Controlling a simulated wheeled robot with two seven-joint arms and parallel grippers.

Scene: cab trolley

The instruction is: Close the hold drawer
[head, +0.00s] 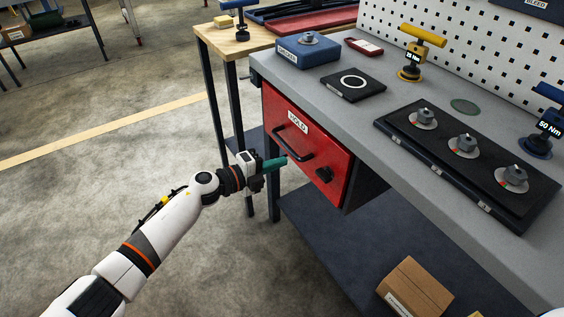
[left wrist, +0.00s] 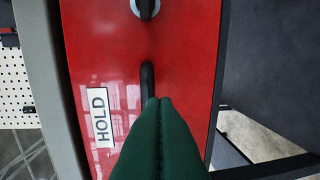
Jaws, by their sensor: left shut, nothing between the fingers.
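The hold drawer's red front (head: 322,148) sits under the front edge of the grey bench, with a white HOLD label (head: 298,121). It bears a black bar handle (head: 293,143) and a black knob (head: 324,174). I see little or no gap between the front and its housing, and cannot tell exactly how far it stands out. My left gripper (head: 286,161) is shut and empty, its green fingertips just in front of the red face by the handle. In the left wrist view the fingertips (left wrist: 158,100) overlap one end of the handle (left wrist: 147,80); contact is unclear. My right gripper is out of view.
The bench top (head: 390,98) holds a blue box (head: 308,54), a black tray (head: 462,165) with several metal parts, and a yellow-handled tool (head: 412,65). A cardboard box (head: 413,289) lies on the lower shelf (head: 345,240). The floor before the drawer is clear.

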